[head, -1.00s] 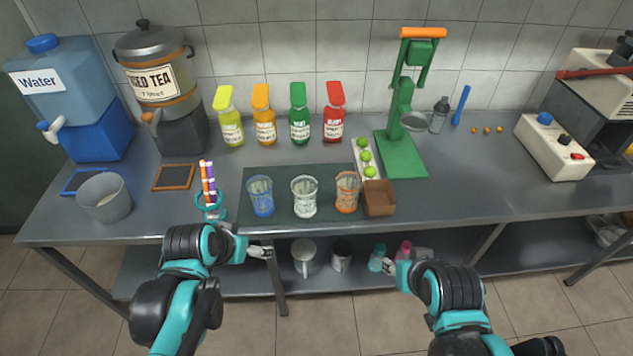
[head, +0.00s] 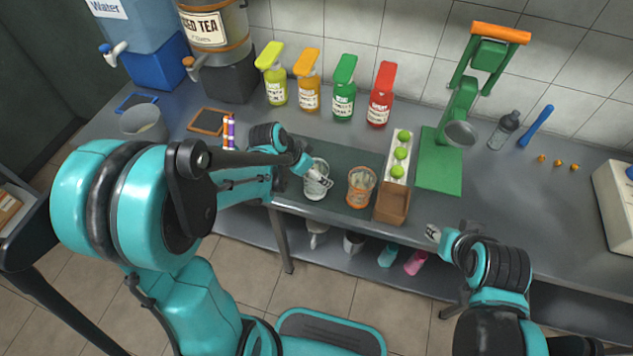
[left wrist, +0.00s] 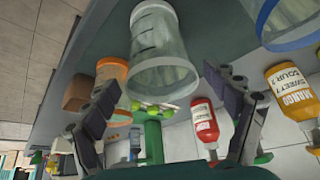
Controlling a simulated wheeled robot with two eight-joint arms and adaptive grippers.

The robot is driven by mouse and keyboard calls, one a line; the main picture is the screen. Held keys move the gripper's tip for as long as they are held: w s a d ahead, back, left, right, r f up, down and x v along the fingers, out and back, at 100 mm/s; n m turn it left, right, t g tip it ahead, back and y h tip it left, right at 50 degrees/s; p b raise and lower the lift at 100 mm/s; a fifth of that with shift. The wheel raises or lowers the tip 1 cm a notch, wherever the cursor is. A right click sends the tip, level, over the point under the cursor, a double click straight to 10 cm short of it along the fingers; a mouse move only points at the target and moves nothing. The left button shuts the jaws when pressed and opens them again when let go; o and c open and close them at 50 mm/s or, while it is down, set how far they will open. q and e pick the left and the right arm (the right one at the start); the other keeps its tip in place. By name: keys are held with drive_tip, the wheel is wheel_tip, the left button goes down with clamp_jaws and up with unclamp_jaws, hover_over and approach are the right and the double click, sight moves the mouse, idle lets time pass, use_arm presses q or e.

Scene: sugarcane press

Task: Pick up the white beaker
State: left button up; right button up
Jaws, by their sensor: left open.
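The clear white-marked beaker (head: 315,184) stands on the dark mat, left of the orange beaker (head: 361,187). My left gripper (head: 318,177) is at the white beaker and partly covers it in the head view. In the left wrist view the white beaker (left wrist: 162,50) lies ahead, with the open fingers (left wrist: 168,105) on either side of its near end; contact is not clear. The blue beaker (left wrist: 290,25) shows at the upper right there and is hidden behind my left arm in the head view. My right gripper (head: 433,232) is by the table's front edge, with its finger opening unclear.
A brown box (head: 392,204) and a tray of limes (head: 398,165) are right of the orange beaker. Several syrup bottles (head: 343,88) line the back. A green press (head: 440,160) stands at the right. Colored markers (head: 229,132) show beside my left arm.

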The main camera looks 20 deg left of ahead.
use_arm(q)
drive_tip(key=b+x, duration=0.1)
drive_tip(key=x, duration=0.3)
drive_tip(key=shift+w+f+b, duration=0.1)
drive_tip(key=shift+w+b, duration=0.1)
drive_tip(key=shift+b, duration=0.15)
drive_tip(key=shift+s, duration=0.1)
drive_tip(key=shift+c, duration=0.6)
drive_tip(key=c, duration=1.2)
